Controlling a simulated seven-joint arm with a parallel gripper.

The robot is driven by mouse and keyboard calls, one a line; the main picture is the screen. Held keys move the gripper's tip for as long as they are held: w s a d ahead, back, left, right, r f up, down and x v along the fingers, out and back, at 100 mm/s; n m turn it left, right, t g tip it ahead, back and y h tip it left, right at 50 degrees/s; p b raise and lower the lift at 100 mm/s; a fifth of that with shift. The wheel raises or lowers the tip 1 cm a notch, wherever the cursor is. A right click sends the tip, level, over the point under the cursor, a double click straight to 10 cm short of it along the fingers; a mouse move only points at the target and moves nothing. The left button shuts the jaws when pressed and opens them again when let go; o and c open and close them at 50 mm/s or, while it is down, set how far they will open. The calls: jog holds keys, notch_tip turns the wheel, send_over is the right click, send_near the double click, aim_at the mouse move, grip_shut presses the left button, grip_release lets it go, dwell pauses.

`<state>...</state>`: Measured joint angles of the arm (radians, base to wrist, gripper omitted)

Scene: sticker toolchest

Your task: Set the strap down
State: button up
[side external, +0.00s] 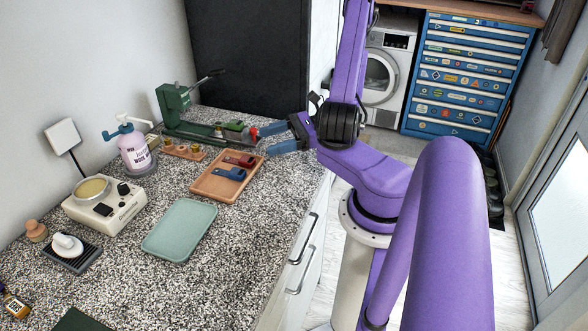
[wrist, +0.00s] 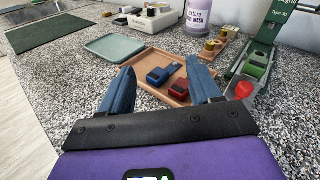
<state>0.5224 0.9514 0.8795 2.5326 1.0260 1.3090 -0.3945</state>
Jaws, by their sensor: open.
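A blue piece (side external: 231,174) and a dark red piece (side external: 242,161) lie side by side on a wooden tray (side external: 208,187) on the counter. They look like short folded straps, but I cannot tell for sure which one is the strap. In the wrist view the blue piece (wrist: 163,74) and the red piece (wrist: 180,88) lie on the tray (wrist: 150,57), beyond and between my fingers. My gripper (side external: 265,140), with blue fingers, is open and empty. It is above the counter's right edge, apart from both pieces. It also shows in the wrist view (wrist: 160,64).
A green press (side external: 175,105) with a red knob (side external: 253,133) stands behind the tray, close to my fingers. A pale green tray (side external: 180,229) lies empty nearer the front.

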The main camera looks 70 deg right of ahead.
jog(key=s+a+r+m+g+h, duration=0.2)
jog(key=a+m, duration=0.4)
jog(key=m, duration=0.5)
jog(key=s+a+r+m+g+h, duration=0.2)
jog(key=s+a+m+g+h, duration=0.3)
jog(key=m, duration=0.7)
jog(key=s+a+r+m+g+h, duration=0.2)
jog(key=a+m+g, duration=0.4)
jog(key=m, duration=0.5)
jog(key=shift+s+a+r+m+g+h, duration=0.4)
jog(key=shift+s+h, duration=0.4)
jog(key=shift+s, duration=0.4)
jog(key=shift+s+a+r+n+t+y, duration=0.35)
jog(key=shift+s+a+n+t, duration=0.2)
jog(key=shift+n, duration=0.25)
jog(key=shift+w, duration=0.1)
